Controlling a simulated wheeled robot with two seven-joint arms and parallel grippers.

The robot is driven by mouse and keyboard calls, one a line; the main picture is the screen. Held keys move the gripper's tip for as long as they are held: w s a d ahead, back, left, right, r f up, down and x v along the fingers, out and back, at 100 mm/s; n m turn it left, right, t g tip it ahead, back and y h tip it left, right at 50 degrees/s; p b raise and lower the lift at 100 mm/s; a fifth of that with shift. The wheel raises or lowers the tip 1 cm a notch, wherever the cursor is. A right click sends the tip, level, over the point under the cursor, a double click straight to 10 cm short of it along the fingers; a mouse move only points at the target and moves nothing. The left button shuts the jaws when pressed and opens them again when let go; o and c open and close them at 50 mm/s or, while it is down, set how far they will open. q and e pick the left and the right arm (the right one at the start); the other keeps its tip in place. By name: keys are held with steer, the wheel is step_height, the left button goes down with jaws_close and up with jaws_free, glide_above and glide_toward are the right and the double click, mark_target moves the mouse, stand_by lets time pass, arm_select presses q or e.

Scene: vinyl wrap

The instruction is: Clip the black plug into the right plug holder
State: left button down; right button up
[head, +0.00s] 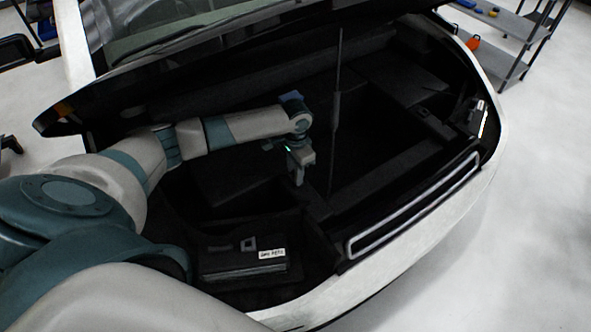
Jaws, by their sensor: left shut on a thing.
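My left gripper (298,172) reaches into the open car trunk from the left and points downward near the middle of the trunk. It is shut on a small dark thing, which I take to be the black plug. The plug's outline is lost against the black trunk lining. I cannot make out the right plug holder in the dark interior. My right gripper is not in view.
A thin upright rod (338,70) stands just right of my left gripper. A black box with a white label (272,253) lies at the trunk's front left. A pale-rimmed strip (415,205) runs along the front sill. A grey shelf (510,22) stands at the upper right.

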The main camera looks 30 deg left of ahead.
arm_select(q)
steer(key=shift+s+d+f, duration=0.1)
steer(key=shift+s+f, duration=0.1)
steer(key=shift+f, duration=0.05)
steer(key=c, duration=1.5)
jaws_free()
steer(key=shift+w+r, duration=0.1)
steer(key=shift+w+r, duration=0.1)
steer(key=shift+r, duration=0.45)
steer(key=r+b, duration=0.4)
steer(key=r, duration=1.2)
steer(key=shift+a+r, duration=0.2)
